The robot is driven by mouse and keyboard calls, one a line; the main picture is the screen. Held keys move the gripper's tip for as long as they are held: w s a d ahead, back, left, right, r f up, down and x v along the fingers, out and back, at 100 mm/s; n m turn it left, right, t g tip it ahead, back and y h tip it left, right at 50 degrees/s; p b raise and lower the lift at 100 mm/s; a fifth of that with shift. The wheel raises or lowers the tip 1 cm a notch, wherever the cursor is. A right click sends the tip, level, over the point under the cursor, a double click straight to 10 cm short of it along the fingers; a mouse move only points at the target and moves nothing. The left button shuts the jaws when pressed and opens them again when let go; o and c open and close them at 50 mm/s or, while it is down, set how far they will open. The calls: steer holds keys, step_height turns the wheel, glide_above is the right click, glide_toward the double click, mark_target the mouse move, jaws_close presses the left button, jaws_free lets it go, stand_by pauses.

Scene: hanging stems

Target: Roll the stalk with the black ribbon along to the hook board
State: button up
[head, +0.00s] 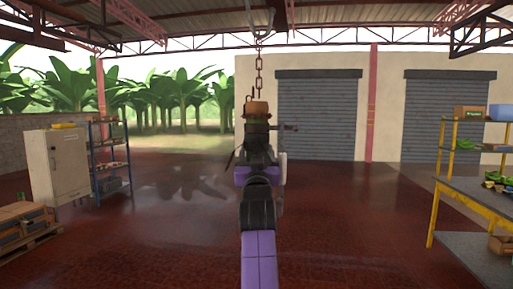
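A stem with a brown cut top (257,108) hangs straight ahead on a chain (260,72). The chain drops from a metal roller hanger (262,30) under the overhead rail (280,12). A little green shows just below the brown top; the rest of the stem is hidden behind my arm. My gripper (257,122) is raised in front of the stem, at the height just below its top. Its fingers are too small and dark to tell whether they are open or touching the stem. I cannot make out a black ribbon. I cannot identify the hook board.
A grey cabinet (57,166) and blue shelf rack (110,160) stand left, with a pallet of crates (24,222) nearer. A yellow-legged table (480,192) with green fruit stands right. The red floor (340,225) between is clear. Grey shutters (318,115) close the back wall.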

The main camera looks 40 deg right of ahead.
steer(key=shift+w+d+r, duration=0.15)
steer(key=shift+w+d, duration=0.05)
steer(key=shift+w, duration=0.1)
jaws_close()
